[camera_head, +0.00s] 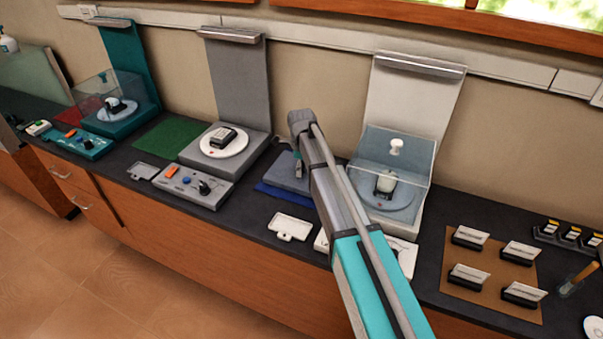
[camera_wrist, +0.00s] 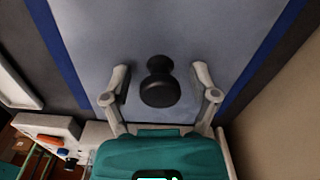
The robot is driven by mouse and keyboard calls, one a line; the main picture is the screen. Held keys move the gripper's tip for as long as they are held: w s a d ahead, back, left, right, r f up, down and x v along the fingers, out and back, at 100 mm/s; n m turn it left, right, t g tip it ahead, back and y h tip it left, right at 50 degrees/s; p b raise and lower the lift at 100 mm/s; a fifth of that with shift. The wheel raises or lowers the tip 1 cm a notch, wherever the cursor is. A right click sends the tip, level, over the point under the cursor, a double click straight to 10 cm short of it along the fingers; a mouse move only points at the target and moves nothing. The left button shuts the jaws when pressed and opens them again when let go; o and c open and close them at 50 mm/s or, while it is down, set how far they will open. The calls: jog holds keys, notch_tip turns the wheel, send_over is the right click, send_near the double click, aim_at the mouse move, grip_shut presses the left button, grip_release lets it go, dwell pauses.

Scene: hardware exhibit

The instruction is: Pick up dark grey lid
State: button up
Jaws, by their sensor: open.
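The dark grey lid, as I take it, is the flat blue-grey cover (camera_head: 284,172) on the blue mat, partly hidden behind my arm in the head view. In the wrist view its broad grey surface (camera_wrist: 140,25) fills the middle, with a black round knob (camera_wrist: 160,82) standing on it. My gripper (camera_wrist: 160,72) is open, with one finger on each side of the knob and a visible gap to both. In the head view my gripper (camera_head: 298,168) shows only in part, over the cover.
The blue mat (camera_head: 290,197) lies under the cover. A grey stand (camera_head: 238,75) with a turntable is to the left. A white stand (camera_head: 413,100) with a clear cover (camera_head: 400,145) is close on the right. A small white panel (camera_head: 290,226) lies in front.

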grip_shut()
dwell(0.5)
jog(key=shift+r, duration=0.1)
notch_tip(320, 180, up, 10)
jog(key=p, duration=1)
dwell(0.9)
jog(key=shift+r+p, duration=1.3)
jog(key=shift+p, duration=0.1)
jog(key=shift+r, duration=0.1)
notch_tip(320, 180, up, 11)
jog(key=p, duration=1.1)
jog(key=shift+s+f, duration=0.1)
jog(key=shift+f, duration=0.1)
